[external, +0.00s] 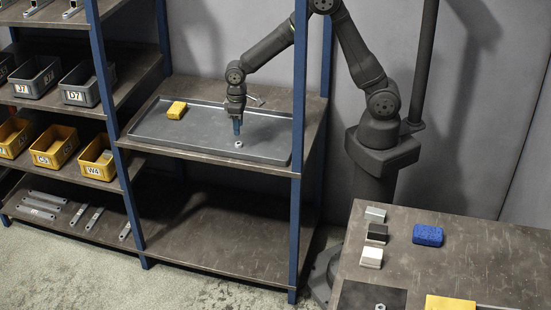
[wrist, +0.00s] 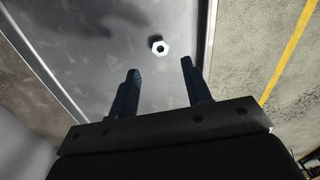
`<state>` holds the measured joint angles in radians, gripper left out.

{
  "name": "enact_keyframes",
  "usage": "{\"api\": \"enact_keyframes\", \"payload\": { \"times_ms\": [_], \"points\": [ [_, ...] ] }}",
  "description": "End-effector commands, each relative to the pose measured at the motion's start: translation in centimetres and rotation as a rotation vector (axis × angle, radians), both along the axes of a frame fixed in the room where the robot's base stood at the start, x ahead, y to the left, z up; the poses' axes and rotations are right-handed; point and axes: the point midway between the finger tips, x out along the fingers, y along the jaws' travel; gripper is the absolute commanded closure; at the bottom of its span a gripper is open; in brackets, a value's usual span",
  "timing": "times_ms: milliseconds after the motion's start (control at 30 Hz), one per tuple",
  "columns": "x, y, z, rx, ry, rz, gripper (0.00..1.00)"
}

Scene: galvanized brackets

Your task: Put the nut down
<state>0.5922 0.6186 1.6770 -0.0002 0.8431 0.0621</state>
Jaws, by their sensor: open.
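A small light metal hex nut (external: 238,144) lies flat on the grey metal tray (external: 190,130) on the rack's middle shelf. It also shows in the wrist view (wrist: 160,47), ahead of the fingertips and clear of both. My gripper (external: 237,131) points down over the tray, just behind the nut. In the wrist view my gripper (wrist: 160,66) has its two dark blue fingers spread wide, with nothing between them. Whether the fingertips touch the tray cannot be told.
A yellow block (external: 177,110) sits at the tray's left end. A blue rack post (external: 299,130) stands in front of the tray's right end. A table (external: 460,262) at the front right holds small blocks, a blue sponge-like block (external: 428,235) and another nut (external: 380,307).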

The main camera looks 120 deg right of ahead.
Motion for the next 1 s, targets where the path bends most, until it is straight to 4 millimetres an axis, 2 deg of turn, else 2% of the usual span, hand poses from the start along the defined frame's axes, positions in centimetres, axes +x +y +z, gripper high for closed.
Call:
{"api": "enact_keyframes", "payload": {
  "times_ms": [33,200,400,767,867,1000],
  "points": [
    [0.1,-0.1,1.2,-0.003,-0.004,0.0,0.55],
    [0.0,0.0,3.9,-0.001,-0.002,0.0,0.55],
    [0.0,0.0,5.3,0.0,0.0,0.0,0.55],
    [0.0,0.0,5.2,0.001,0.001,0.0,0.55],
    [0.0,0.0,4.5,0.002,0.002,0.0,0.55],
    [-0.1,0.0,2.5,0.003,0.004,0.0,0.55]
  ]
}}
